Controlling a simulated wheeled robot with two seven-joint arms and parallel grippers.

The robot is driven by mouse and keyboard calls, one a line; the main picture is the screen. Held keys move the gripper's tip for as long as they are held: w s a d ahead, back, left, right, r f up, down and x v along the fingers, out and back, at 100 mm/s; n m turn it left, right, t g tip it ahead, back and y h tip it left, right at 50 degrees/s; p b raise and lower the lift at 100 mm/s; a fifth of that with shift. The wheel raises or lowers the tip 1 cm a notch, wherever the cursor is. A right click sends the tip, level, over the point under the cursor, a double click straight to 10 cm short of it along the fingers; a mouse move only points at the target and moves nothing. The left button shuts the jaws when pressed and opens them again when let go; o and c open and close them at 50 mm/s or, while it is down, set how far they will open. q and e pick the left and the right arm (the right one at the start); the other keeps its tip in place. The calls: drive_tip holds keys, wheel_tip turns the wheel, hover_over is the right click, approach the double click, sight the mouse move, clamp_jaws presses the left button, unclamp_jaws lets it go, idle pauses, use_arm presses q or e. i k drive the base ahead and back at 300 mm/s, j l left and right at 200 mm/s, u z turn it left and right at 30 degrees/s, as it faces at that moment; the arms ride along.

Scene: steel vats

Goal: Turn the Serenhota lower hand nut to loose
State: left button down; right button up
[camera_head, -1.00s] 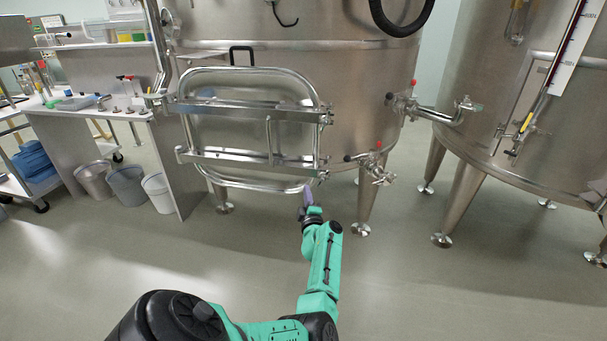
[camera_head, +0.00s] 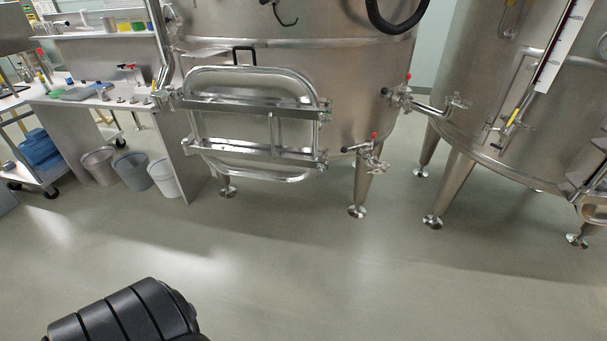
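A steel vat (camera_head: 350,80) stands in the middle, with a rectangular manway door (camera_head: 240,128) on its lower front. Two horizontal bars cross the door. At their right ends are small metal fittings, an upper one (camera_head: 325,111) and a lower one (camera_head: 322,158), which look like the hand nuts. They are too small to tell whether they are tight or loose. No name is readable on the vat. Neither of my grippers is in view. Only a black part of my own arm shows at the bottom left.
A valve with a red knob (camera_head: 368,148) sticks out right of the door, above a vat leg. A second vat (camera_head: 490,120) stands at the right. A bench (camera_head: 120,100) and several bins (camera_head: 131,170) are at the left. The floor (camera_head: 330,270) in front is clear.

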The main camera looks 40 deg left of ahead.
sight(321, 166)
drive_tip(key=i+u, duration=0.2)
drive_tip(key=u, duration=0.2)
drive_tip(key=i+l+u, duration=0.15)
drive_tip(key=u, duration=0.3)
drive_tip(key=i+l+u, duration=0.15)
drive_tip(key=u, duration=0.25)
drive_tip(key=i+l+u, duration=0.1)
drive_tip(key=l+u, duration=0.2)
drive_tip(key=u, duration=0.15)
drive_tip(key=i+l+u, duration=0.1)
drive_tip(key=l+u, duration=0.15)
drive_tip(key=u, duration=0.15)
